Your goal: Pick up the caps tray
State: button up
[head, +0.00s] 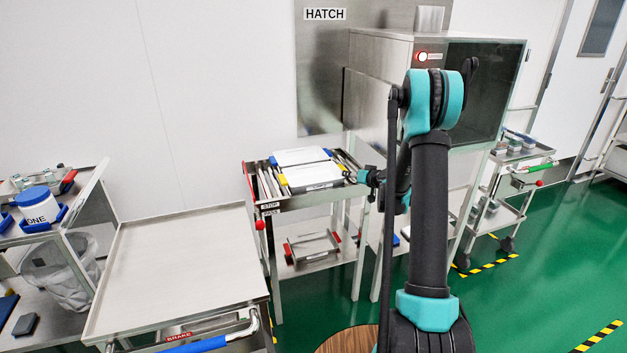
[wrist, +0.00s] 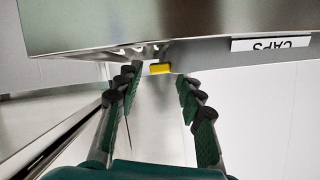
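The caps tray (head: 312,177) sits on the top of a steel trolley, with a pale top, a label on its front side and a yellow grip at its left end. In the wrist view its metal wall (wrist: 215,52) fills the upper part, with an upside-down CAPS label (wrist: 271,43) at right. A yellow piece (wrist: 160,68) shows just beyond and between my fingertips. My gripper (wrist: 158,82) is open, its fingers apart with nothing between them. In the head view my gripper (head: 363,176) is at the tray's right end; whether it touches the tray cannot be told.
Another tray (head: 299,157) with blue grips lies just behind. The trolley (head: 318,197) has slotted sides and a lower shelf holding a red-handled tray (head: 312,247). A steel hatch cabinet (head: 376,95) stands close behind my arm. An empty cart top (head: 175,265) is at left.

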jog(key=shift+x, duration=3.15)
grip_shut()
